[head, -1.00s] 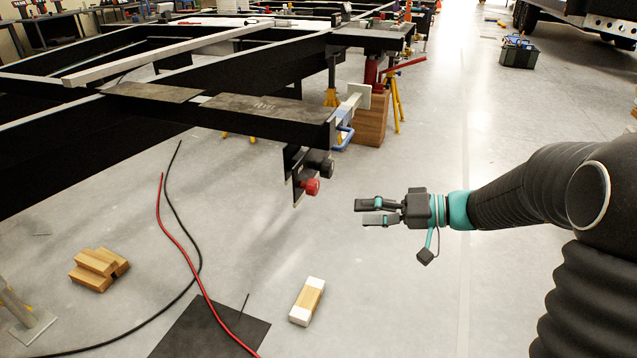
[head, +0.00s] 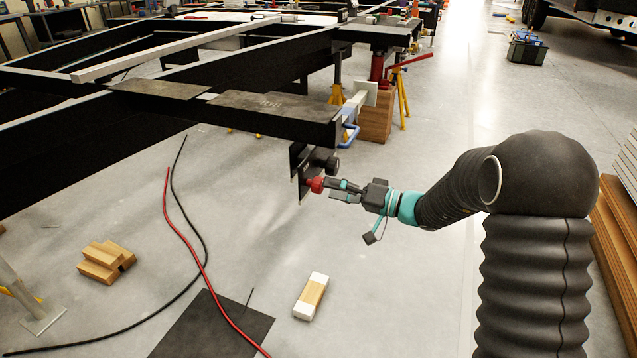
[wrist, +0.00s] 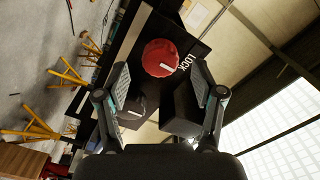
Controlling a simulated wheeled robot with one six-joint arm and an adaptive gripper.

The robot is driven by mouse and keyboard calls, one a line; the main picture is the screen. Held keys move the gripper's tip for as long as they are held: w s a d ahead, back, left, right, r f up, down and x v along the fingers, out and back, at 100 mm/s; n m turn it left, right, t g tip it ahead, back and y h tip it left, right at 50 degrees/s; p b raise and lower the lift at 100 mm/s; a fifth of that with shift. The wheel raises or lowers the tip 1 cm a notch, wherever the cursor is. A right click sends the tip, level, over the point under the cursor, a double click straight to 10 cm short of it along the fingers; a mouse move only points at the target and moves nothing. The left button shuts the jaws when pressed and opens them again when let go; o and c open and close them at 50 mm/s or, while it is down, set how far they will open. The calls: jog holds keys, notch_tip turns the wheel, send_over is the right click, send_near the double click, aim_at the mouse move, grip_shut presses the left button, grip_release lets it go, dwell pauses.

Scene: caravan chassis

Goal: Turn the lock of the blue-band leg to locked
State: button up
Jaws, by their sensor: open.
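A red round knob (head: 316,184) with a white pointer line sits on a dark plate hanging below the frame's end. It also shows in the wrist view (wrist: 160,57), beside the word LOCK. A black knob (head: 331,163) is above it on the same plate in the head view and also shows in the wrist view (wrist: 134,108). My gripper (head: 336,188) is open, right of the red knob. In the wrist view its fingertips (wrist: 161,82) are apart, with the red knob just beyond the gap; contact cannot be told. A grey leg with a blue part (head: 348,137) is above.
The black chassis beam (head: 235,122) runs above the plate. A wooden block stack (head: 376,118) and yellow stands (head: 403,97) are behind.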

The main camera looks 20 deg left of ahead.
aim_at(318, 185)
jog(key=shift+w+a, duration=0.2)
jog(key=shift+a, duration=2.05)
jog(key=c, duration=1.2)
jog(key=shift+o, duration=0.2)
